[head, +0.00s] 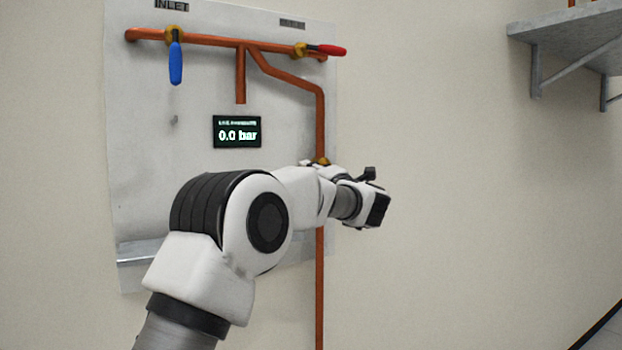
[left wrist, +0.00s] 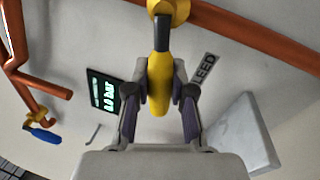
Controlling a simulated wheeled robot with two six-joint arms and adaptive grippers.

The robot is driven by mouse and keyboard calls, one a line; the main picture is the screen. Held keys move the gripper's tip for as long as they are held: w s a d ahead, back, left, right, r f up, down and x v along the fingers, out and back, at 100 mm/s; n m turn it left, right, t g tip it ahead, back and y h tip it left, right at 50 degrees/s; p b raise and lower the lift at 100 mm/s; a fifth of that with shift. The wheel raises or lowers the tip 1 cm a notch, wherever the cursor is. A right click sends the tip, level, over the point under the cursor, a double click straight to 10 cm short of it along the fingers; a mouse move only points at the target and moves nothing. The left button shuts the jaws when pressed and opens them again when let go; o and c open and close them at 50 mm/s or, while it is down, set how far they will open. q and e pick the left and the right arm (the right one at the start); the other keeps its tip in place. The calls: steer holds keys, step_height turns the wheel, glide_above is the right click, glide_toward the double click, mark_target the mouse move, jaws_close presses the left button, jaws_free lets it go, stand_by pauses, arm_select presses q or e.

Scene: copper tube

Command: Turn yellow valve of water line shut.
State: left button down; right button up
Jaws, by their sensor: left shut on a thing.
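The yellow valve handle (left wrist: 159,100) has a black section near the brass valve body (left wrist: 172,9) on the copper pipe. It points steeply across the pipe in the left wrist view. My left gripper (left wrist: 159,83) is shut on this handle, with one finger on each side. In the head view the brass valve body (head: 322,161) just shows on the vertical copper pipe (head: 320,125). My left arm hides the yellow handle and the jaws there. My right gripper is in neither view.
A white wall panel carries a blue-handled valve (head: 176,62), a red-handled valve (head: 328,50) and a display (head: 237,132) reading 0.0 bar. A grey ledge (head: 140,250) runs along the panel's lower part. A bracketed shelf (head: 570,35) is at upper right. The wall right of my arm is clear.

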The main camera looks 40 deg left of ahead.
arm_select(q)
steer(key=shift+r+m+t+p, duration=0.25)
steer(key=shift+r+m, duration=0.1)
steer(key=shift+m, duration=0.45)
steer(key=shift+r+m+t+p, duration=0.15)
steer(key=shift+r+m+p, duration=0.15)
steer(key=shift+m, duration=0.5)
steer(key=c, duration=1)
jaws_free()
steer(key=v, duration=1.2)
steer(key=shift+s+r, duration=0.1)
steer(key=shift+r, duration=0.05)
